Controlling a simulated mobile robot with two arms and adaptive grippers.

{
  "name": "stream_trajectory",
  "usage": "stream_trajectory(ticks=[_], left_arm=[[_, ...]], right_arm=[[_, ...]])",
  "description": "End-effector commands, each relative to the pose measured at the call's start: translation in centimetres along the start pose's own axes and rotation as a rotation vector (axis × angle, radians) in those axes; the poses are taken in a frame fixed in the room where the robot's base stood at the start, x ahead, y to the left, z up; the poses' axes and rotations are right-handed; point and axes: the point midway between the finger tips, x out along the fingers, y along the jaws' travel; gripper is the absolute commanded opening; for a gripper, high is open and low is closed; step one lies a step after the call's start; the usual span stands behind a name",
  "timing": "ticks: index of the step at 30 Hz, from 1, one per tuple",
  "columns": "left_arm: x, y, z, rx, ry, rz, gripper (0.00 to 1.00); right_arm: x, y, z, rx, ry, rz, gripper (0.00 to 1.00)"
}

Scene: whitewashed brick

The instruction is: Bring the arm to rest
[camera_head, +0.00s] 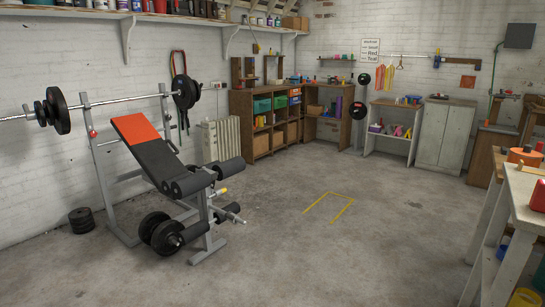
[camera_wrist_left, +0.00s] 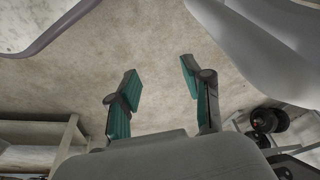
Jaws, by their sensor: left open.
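My left gripper (camera_wrist_left: 160,88) shows in the left wrist view with its two green-padded fingers spread apart. Nothing is between the fingers, and bare concrete floor (camera_wrist_left: 160,40) lies beyond them. The left arm does not show in the head view. My right gripper is in neither view.
In the head view a weight bench (camera_head: 150,150) with a barbell (camera_head: 100,102) stands at the left. A white workbench (camera_head: 522,190) stands at the right edge. Shelves (camera_head: 262,145) and a cabinet (camera_head: 445,135) line the back walls. The floor around a yellow marking (camera_head: 333,194) is clear.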

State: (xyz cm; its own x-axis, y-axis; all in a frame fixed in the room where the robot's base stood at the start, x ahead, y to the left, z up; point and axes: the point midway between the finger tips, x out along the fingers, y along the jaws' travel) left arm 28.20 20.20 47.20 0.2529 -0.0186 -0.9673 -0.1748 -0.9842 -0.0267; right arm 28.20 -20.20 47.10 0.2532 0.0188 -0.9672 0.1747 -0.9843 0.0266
Motion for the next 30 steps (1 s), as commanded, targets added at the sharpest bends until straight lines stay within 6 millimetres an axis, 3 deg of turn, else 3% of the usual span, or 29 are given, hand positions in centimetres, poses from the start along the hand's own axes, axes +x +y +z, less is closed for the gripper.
stream_trajectory(ticks=[5, 8, 13, 18, 21, 25, 30], left_arm=[[2.9, 0.2, 2.1, 0.006, -0.040, 0.005, 0.50], [4.8, 0.3, 4.4, 0.010, -0.061, 0.007, 0.50], [6.9, 0.6, 9.8, 0.019, -0.102, 0.012, 0.50], [7.1, 0.6, 16.4, 0.028, -0.139, 0.016, 0.50], [6.7, 0.6, 19.4, 0.032, -0.152, 0.017, 0.50], [6.3, 0.5, 21.6, 0.036, -0.161, 0.017, 0.50], [6.5, 0.5, 22.3, 0.037, -0.162, 0.018, 0.50]], right_arm=[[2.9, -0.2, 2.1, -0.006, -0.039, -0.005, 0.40], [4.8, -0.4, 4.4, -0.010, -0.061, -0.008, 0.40], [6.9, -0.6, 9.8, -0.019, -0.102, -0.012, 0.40], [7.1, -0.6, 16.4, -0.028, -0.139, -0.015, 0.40], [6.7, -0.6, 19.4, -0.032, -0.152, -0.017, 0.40], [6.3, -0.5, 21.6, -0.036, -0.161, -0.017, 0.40], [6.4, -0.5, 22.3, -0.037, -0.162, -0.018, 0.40]])
